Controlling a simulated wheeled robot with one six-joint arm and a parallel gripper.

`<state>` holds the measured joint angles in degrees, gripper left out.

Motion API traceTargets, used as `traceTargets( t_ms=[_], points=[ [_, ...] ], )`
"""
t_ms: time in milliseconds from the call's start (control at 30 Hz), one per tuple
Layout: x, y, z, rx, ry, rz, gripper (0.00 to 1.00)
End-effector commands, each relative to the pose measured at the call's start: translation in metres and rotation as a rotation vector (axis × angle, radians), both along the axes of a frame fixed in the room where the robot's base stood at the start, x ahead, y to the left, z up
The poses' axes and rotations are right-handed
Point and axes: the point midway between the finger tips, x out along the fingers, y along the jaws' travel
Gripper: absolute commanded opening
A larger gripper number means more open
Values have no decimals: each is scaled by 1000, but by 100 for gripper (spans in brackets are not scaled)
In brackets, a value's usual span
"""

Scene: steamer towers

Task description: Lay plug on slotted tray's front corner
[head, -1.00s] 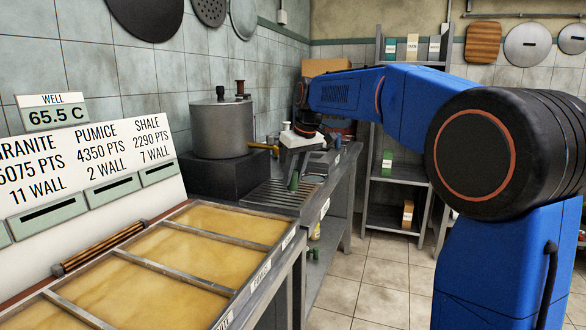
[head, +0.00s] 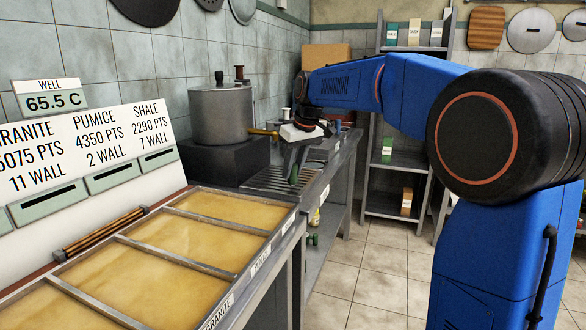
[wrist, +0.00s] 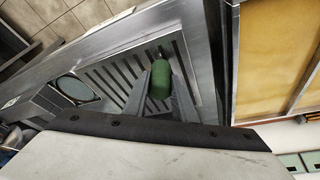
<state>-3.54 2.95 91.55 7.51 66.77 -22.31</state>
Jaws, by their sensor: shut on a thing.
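The green plug (wrist: 159,80) is held between the two grey fingers of my gripper (wrist: 158,92) in the wrist view. In the head view the plug (head: 293,174) hangs under my gripper (head: 292,163), over the near right part of the slotted tray. The slotted tray (head: 262,181) is grey metal with parallel slots, set in the counter. In the wrist view the slotted tray (wrist: 118,78) lies behind the plug, whose far end appears close to the tray's corner. I cannot tell whether the plug touches the tray.
A grey pot (head: 220,116) with a brass tap (head: 264,133) stands on a dark block behind the tray. A framed bin of yellow panels (head: 190,235) adjoins the near side. A round dark disc (wrist: 75,88) sits beyond the tray. Floor (head: 345,262) is clear right of the counter.

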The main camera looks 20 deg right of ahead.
Motion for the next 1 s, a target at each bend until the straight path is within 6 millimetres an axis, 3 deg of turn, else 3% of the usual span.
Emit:
traceTargets(
  t_ms=[367, 400, 500, 1000],
  points=[
    [0, 0, -5, 0, 0, 0, 0],
    [0, 0, -5, 0, 0, 0, 27],
    [0, 0, -5, 0, 0, 0, 46],
    [-1, 0, -2, 0, 0, 0, 46]
  ],
)
